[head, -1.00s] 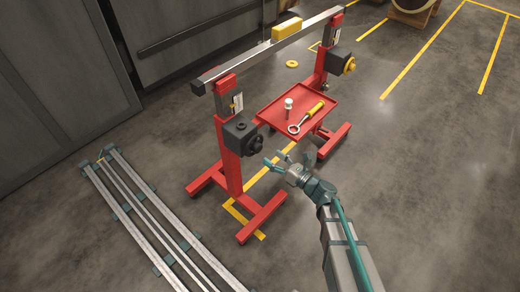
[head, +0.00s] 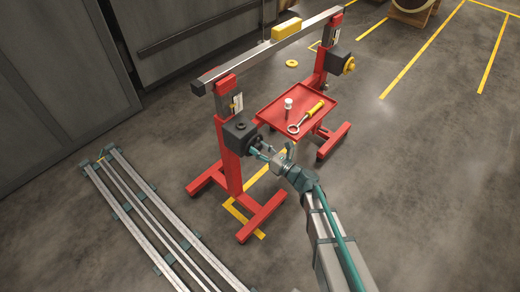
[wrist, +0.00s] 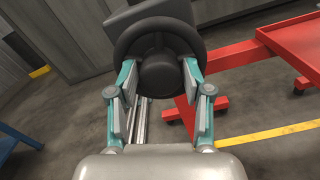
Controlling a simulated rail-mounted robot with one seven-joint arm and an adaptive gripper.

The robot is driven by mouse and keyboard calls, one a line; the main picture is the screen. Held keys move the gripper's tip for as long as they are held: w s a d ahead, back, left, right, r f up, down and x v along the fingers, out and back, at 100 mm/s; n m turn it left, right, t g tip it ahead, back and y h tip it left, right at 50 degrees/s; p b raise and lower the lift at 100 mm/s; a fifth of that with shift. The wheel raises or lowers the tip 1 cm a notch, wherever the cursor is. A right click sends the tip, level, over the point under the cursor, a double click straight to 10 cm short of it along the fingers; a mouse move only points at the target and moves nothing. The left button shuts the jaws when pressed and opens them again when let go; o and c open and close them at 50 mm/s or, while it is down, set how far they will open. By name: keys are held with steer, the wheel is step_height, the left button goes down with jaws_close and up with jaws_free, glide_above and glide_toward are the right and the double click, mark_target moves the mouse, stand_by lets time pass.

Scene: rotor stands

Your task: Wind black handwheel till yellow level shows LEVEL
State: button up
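The black handwheel (wrist: 163,72) fills the upper middle of the wrist view, with a round hub inside a thick rim. It sits on the black gearbox (head: 238,131) of the near red stand. In the head view my gripper (head: 267,150) mostly hides the wheel. In the wrist view my gripper (wrist: 159,78) has its two teal fingers spread on either side of the hub, overlapping the lower rim. I cannot tell whether they touch it. The yellow level (head: 287,29) lies on the grey crossbar (head: 245,60); its reading is too small to see.
A red tray (head: 312,106) between the stands holds a ring-ended tool with a yellow handle (head: 315,108) and a white-topped piece (head: 288,103). The far stand has a black box with a yellow knob (head: 349,66). Floor rails (head: 150,215) lie left; open floor is right.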

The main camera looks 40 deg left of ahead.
steer(key=c, duration=0.6)
steer(key=shift+f+n+b, duration=0.15)
steer(key=shift+n+b, duration=0.25)
steer(key=shift+b, duration=0.3)
steer(key=shift+b, duration=0.45)
steer(key=n+b, duration=2)
steer(key=b, duration=0.8)
steer(key=shift+s, duration=0.1)
steer(key=shift+n, duration=0.5)
